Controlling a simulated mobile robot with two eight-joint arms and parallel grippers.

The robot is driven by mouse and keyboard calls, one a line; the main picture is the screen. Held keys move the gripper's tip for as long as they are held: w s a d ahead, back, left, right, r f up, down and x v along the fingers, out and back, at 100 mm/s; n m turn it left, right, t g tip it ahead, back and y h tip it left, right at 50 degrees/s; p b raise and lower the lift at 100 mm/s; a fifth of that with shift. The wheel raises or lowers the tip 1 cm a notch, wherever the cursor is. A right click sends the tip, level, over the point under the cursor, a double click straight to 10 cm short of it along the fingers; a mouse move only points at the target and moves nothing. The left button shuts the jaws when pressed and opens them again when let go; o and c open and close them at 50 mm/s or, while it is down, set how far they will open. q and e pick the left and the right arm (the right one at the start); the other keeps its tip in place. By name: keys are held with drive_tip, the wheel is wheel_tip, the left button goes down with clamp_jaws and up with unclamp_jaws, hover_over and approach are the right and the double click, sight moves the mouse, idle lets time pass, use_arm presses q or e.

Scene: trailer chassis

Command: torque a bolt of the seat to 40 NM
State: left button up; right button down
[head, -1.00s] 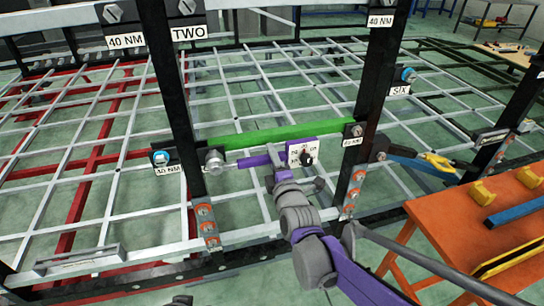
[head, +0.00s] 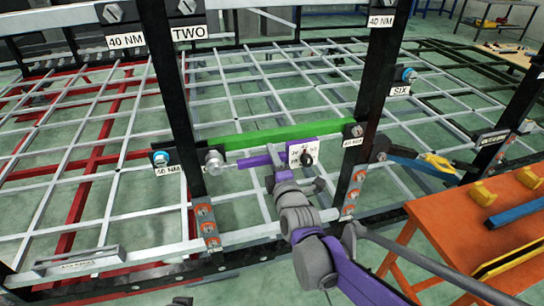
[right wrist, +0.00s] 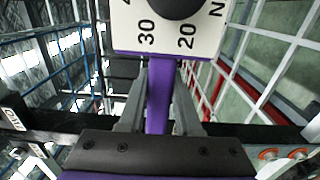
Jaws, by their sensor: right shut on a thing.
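My right gripper (head: 279,174) is shut on a purple torque wrench (head: 258,160), which lies nearly level in front of the frame. The wrench's white dial plate (head: 296,149) has a black knob. In the right wrist view, the fingers (right wrist: 159,95) sit either side of the purple shaft, below the dial plate (right wrist: 128,35) marked 30 and 20. The wrench's silver socket end (head: 214,161) is at the left black post; I cannot tell whether it sits over a bolt. A blue-headed bolt (head: 160,158) is left of it, above a "40 NM" label (head: 167,170). My left gripper is not in view.
A green bar (head: 275,133) runs between two black posts just above the wrench. Another bolt (head: 357,131) is on the right post (head: 378,85). An orange table (head: 440,225) with tools stands at the right. A blue-headed bolt (head: 409,75) is by "SIX".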

drive_tip(key=shift+x, duration=0.8)
idle(0.8)
idle(0.3)
drive_tip(key=c, duration=1.3)
unclamp_jaws()
drive_tip(key=shift+c, duration=0.2)
clamp_jaws()
